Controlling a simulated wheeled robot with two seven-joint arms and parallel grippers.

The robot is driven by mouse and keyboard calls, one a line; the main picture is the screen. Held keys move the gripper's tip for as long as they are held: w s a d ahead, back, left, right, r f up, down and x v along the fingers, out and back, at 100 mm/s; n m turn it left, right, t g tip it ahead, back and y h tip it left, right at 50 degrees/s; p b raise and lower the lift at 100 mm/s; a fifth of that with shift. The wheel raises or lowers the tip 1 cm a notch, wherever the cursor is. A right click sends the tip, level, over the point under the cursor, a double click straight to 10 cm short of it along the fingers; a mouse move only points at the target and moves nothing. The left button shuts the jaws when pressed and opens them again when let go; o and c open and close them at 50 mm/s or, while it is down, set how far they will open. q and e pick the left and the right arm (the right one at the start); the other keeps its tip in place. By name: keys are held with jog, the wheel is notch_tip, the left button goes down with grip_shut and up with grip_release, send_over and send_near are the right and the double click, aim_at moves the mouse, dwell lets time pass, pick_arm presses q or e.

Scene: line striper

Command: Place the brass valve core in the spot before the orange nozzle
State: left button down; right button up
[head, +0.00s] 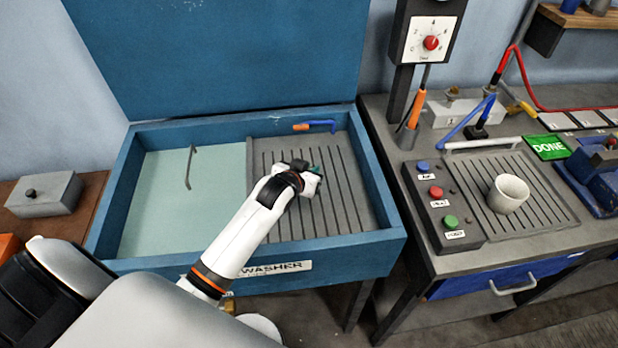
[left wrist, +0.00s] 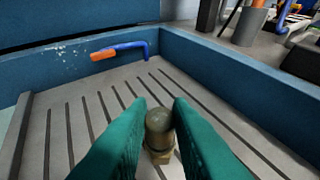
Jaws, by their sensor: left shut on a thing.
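The brass valve core (left wrist: 159,122) is a small rounded brass piece with a wider base, upright between the teal fingers of my left gripper (left wrist: 158,108) in the left wrist view. The gripper is shut on it, over the slotted grey rack of the washer. I cannot tell whether its base touches the rack. In the head view my left gripper (head: 315,170) hides the core. The orange nozzle (head: 301,127) is on a blue bent pipe at the washer's back wall; it also shows in the left wrist view (left wrist: 103,54), ahead and left of the core. My right gripper is not in view.
The blue washer (head: 376,190) has raised walls around the slotted rack (head: 345,205) and a pale left basin (head: 150,215). Its lid stands open behind. On the right bench are a button box (head: 440,205), a white cup (head: 508,193) and a green DONE sign (head: 547,148).

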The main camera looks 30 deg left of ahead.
pick_arm(q)
notch_tip(320, 180, down, 3)
jog(key=shift+r, duration=0.2)
jog(key=shift+f, duration=0.25)
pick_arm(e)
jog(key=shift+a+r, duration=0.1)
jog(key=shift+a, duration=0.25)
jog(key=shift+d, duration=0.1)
pick_arm(q)
jog(key=shift+f, duration=0.15)
jog(key=c, duration=1.3)
grip_release()
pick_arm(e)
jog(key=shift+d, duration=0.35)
